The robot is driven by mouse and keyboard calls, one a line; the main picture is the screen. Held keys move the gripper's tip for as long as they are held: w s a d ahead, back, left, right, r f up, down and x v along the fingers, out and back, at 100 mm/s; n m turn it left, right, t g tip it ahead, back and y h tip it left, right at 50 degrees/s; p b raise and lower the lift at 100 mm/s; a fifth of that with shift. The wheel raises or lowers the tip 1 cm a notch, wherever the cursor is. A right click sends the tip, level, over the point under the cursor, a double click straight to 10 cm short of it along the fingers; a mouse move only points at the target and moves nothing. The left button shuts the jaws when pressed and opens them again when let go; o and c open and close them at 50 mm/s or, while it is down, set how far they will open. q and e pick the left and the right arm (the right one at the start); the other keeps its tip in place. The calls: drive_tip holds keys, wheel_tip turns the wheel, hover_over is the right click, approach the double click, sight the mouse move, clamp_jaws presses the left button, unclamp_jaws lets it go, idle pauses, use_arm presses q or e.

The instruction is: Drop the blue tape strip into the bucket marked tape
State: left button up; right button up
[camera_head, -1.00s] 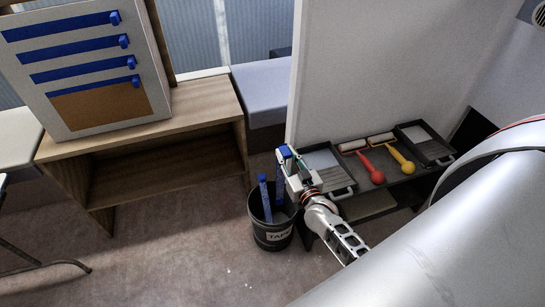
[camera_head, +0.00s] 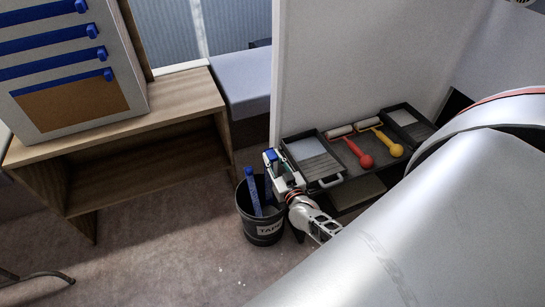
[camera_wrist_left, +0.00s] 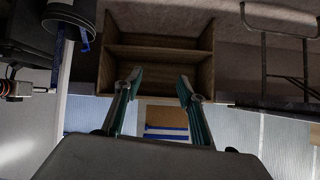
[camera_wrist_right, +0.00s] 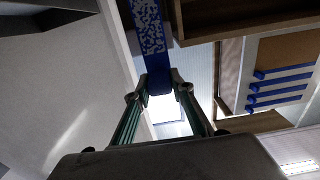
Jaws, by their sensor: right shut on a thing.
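The black bucket marked TAPE (camera_head: 262,229) stands on the floor, and its rim also shows in the left wrist view (camera_wrist_left: 70,14). One blue strip (camera_head: 252,192) stands tilted in it, its top sticking out above the rim. My right gripper (camera_head: 270,160) is above the bucket's right rim. In the right wrist view its fingers (camera_wrist_right: 159,84) are shut on a blue tape strip (camera_wrist_right: 148,28) with a speckled face. How far that strip reaches into the bucket is hard to tell. My left gripper (camera_wrist_left: 155,84) is open and empty, and out of the head view.
A panel (camera_head: 70,110) with several blue strips stands on a wooden shelf unit (camera_head: 175,105) at left. A low bench with paint trays (camera_head: 313,160), a red roller (camera_head: 362,158) and a yellow roller (camera_head: 393,148) lies right of the bucket, beside a white wall (camera_head: 350,70).

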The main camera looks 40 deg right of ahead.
drive_tip(key=b, duration=0.6)
hover_over(269, 184)
drive_tip(key=d+v, duration=0.1)
drive_tip(key=v, duration=0.3)
wheel_tip(269, 184, down, 8)
drive_tip(key=f+b, duration=0.4)
drive_tip(key=f, duration=0.1)
drive_tip(key=a+f+b, duration=0.1)
drive_tip(key=f+b, duration=0.1)
drive_tip(key=f, duration=0.1)
drive_tip(key=shift+s, duration=0.25)
wheel_tip(269, 184, down, 4)
drive_tip(key=b, duration=0.3)
drive_tip(key=shift+w+f+b, duration=0.2)
drive_tip(key=shift+f+b, duration=0.35)
drive_tip(key=shift+b, duration=0.3)
use_arm(q)
wheel_tip(269, 184, down, 10)
drive_tip(key=shift+w+d+f+m, duration=0.15)
drive_tip(key=shift+d+m, duration=0.15)
drive_tip(key=shift+d, duration=0.1)
use_arm(e)
drive_tip(key=shift+w+r, duration=0.1)
drive_tip(key=shift+r, duration=0.1)
